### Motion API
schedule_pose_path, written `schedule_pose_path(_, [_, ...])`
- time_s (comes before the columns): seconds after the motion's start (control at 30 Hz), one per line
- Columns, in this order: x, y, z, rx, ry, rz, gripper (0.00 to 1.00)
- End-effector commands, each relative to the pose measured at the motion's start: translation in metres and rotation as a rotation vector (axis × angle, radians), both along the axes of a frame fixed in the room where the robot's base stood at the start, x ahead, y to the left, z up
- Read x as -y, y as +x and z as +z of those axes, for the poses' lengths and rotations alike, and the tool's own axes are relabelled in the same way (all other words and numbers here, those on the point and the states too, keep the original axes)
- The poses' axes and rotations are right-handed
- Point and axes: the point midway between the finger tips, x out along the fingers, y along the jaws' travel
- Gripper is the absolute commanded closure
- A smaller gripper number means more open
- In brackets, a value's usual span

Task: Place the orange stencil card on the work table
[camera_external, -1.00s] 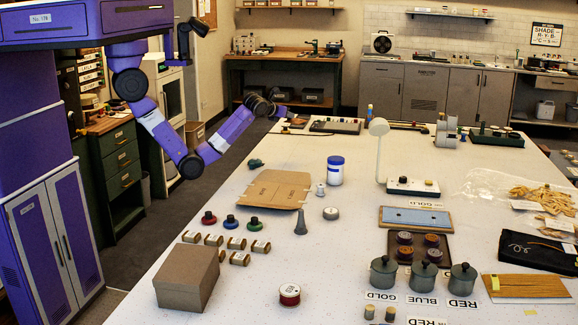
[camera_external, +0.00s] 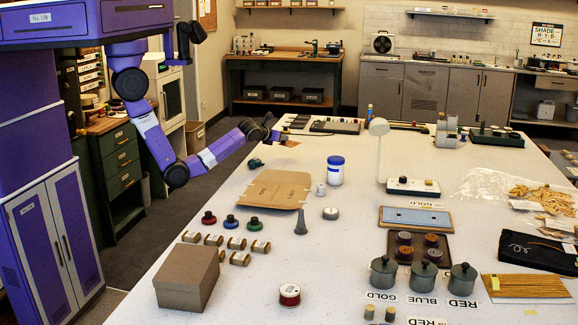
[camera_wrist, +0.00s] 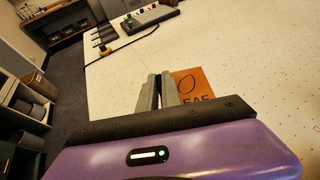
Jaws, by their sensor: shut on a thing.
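The orange stencil card (camera_wrist: 190,86) shows in the wrist view, with a dark leaf outline and partly hidden lettering. My gripper (camera_wrist: 161,88) is shut on it near its left side, and my gripper's body hides its lower part. In the external view the card (camera_external: 289,143) is a small brown-orange patch at the tip of my gripper (camera_external: 275,136). It is over the left part of the white work table (camera_external: 350,165); whether it touches the top I cannot tell.
A small dark green object (camera_external: 256,163) and a brown cardboard sheet (camera_external: 268,189) lie on the table nearer the camera. A control box (camera_external: 336,126) lies behind. Bare tabletop lies between them.

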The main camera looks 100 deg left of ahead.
Motion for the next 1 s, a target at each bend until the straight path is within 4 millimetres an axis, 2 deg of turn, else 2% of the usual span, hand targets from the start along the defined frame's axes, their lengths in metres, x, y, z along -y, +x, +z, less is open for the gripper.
schedule_pose_path(0.03, [0.000,0.000,-0.012,-0.004,-0.002,0.000,1.00])
schedule_pose_path(0.1, [0.000,0.000,-0.022,-0.003,-0.001,0.000,1.00])
schedule_pose_path(0.37, [0.000,0.000,-0.039,0.000,0.000,0.000,1.00])
schedule_pose_path(0.63, [0.000,0.000,-0.074,-0.002,0.000,0.001,1.00])
schedule_pose_path(1.0, [0.000,0.000,-0.078,0.000,0.000,0.000,1.00])
